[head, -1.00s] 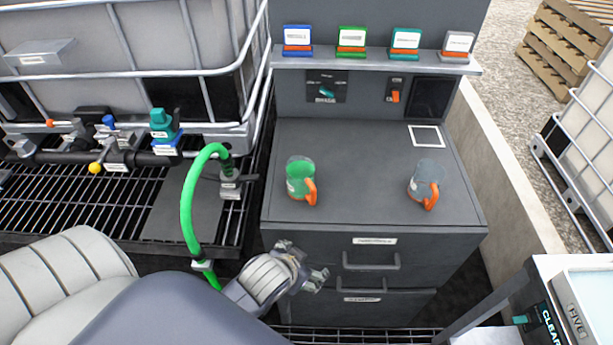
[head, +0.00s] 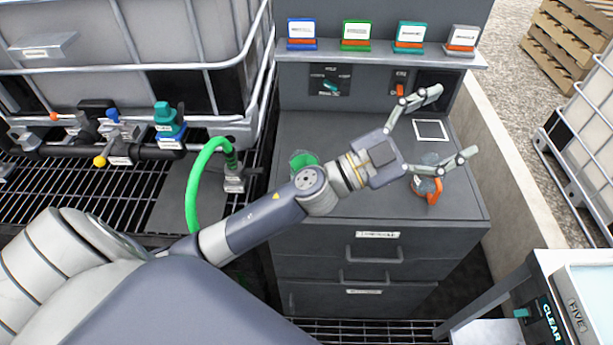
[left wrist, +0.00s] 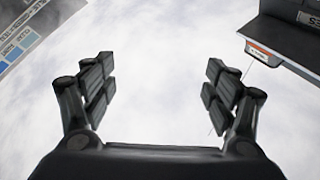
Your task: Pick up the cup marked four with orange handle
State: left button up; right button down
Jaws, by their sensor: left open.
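A clear greyish cup with an orange handle (head: 430,192) stands on the right of the dark cabinet top in the head view, partly hidden behind one finger of my left gripper. A green cup (head: 301,160) stands to the left, mostly hidden behind my left arm; only its upper part shows. No number is readable on either cup. My left gripper (head: 452,122) is open and empty, its fingers spread above and around the right end of the cabinet top. In the left wrist view its open fingers (left wrist: 160,80) have only a pale cloudy background between them. My right gripper is not in view.
A shelf (head: 380,57) with several coloured label stands runs along the back of the cabinet (head: 330,195). A white square outline (head: 430,130) marks its back right. A green hose (head: 195,185) arches at left. A white-framed tank (head: 140,70) stands at back left.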

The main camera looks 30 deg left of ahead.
pick_arm(q)
jog(key=s+d+f+m+g+h, duration=0.2)
jog(key=d+m+g+h, duration=0.25)
jog(key=m+g, duration=0.3)
jog(key=n+g+y, duration=0.2)
jog(key=g+y, duration=0.8)
jog(key=y, duration=0.9)
send_near(308, 166)
jog(key=s+d, duration=0.2)
jog(key=s, duration=0.2)
jog(key=f, duration=0.2)
jog(key=f+p, duration=0.1)
jog(key=f, duration=0.1)
jog(key=shift+w+d+f, duration=0.2)
jog(key=shift+d+f, duration=0.05)
jog(key=shift+f, duration=0.15)
jog(key=shift+f+p, duration=0.3)
jog(key=shift+p, duration=0.15)
jog(key=f, duration=0.1)
jog(key=f+p, duration=0.1)
jog(key=f, duration=0.1)
jog(key=shift+w+a+f, duration=0.1)
jog(key=shift+a+f, duration=0.1)
jog(key=shift+f, duration=0.55)
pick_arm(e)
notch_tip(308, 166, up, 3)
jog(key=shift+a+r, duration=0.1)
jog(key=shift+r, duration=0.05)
